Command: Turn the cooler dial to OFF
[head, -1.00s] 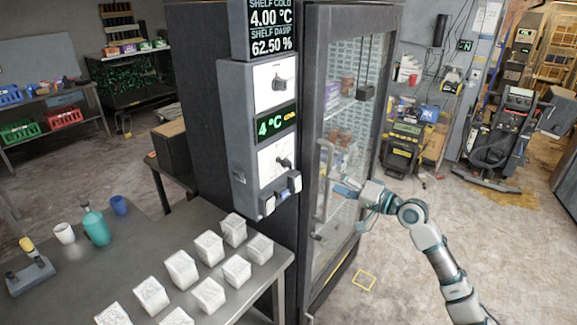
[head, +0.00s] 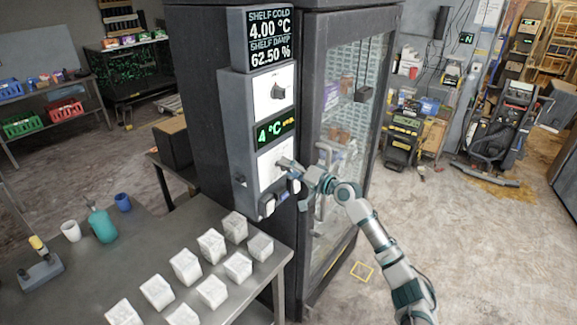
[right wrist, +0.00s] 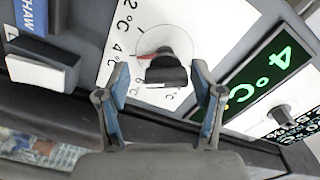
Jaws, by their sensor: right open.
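The control panel (head: 239,130) on the dark cabinet has an upper dial (head: 279,93), a green 4 °C display (head: 276,132) and a lower dial largely hidden by my gripper. My right gripper (head: 286,164) is at the lower dial. In the right wrist view, the lower dial's black knob (right wrist: 166,72) sits on a white plate with °C marks, and a red mark shows beside it. The open fingers (right wrist: 160,84) stand on either side of the knob; I cannot tell whether they touch it. The other dial (right wrist: 283,113) is beyond the display (right wrist: 268,78). My left gripper is out of view.
Rocker switches (head: 267,204) are below the lower dial; one also shows in the right wrist view (right wrist: 42,68). The glass door (head: 345,130) is to the right. A metal table (head: 235,284) with several white blocks stands in front.

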